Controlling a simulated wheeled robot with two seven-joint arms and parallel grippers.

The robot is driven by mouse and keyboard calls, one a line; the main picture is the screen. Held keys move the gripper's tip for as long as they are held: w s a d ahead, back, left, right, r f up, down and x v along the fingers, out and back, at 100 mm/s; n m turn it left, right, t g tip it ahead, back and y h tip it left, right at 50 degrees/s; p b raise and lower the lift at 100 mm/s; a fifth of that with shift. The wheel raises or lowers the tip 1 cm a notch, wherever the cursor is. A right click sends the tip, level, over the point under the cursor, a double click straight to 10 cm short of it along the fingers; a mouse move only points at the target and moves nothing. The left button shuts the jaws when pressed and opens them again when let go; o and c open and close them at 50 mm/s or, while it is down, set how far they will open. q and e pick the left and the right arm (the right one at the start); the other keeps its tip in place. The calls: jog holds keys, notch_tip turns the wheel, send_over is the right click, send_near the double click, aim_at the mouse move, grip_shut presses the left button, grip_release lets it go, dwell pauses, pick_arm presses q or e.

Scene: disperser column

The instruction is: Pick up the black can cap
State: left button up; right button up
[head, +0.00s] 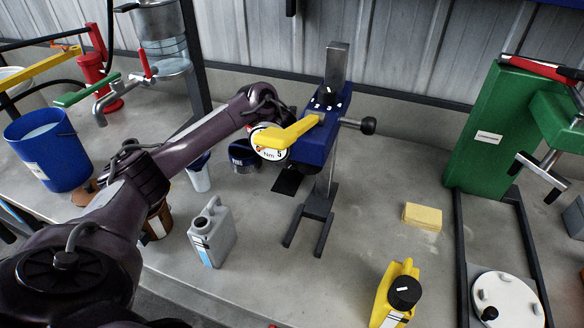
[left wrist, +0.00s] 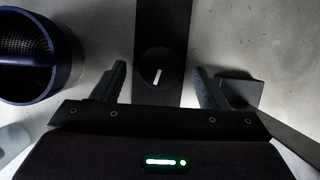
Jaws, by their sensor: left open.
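The black can cap (left wrist: 158,64) is a dark round disc with a short white mark. In the left wrist view it lies on a narrow black mat, between the two fingers in the picture. My left gripper (left wrist: 161,80) is open and empty over it, with a finger on either side. I cannot tell how high it is above the cap. In the head view the black mat (head: 288,182) shows in part, but the cap cannot be made out. My left gripper is mostly hidden there behind the yellow lever and blue housing. My right gripper is not in view.
The disperser column (head: 337,62), with its blue housing and yellow lever (head: 290,135), stands close right of my left arm. A blue mesh-lined container (left wrist: 38,52) is left of the gripper. A grey can (head: 211,235) stands nearer, and a yellow can (head: 389,297) at front right.

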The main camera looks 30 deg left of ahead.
pick_arm(q)
jog(key=shift+x, duration=1.15)
jog(key=shift+r, duration=0.1)
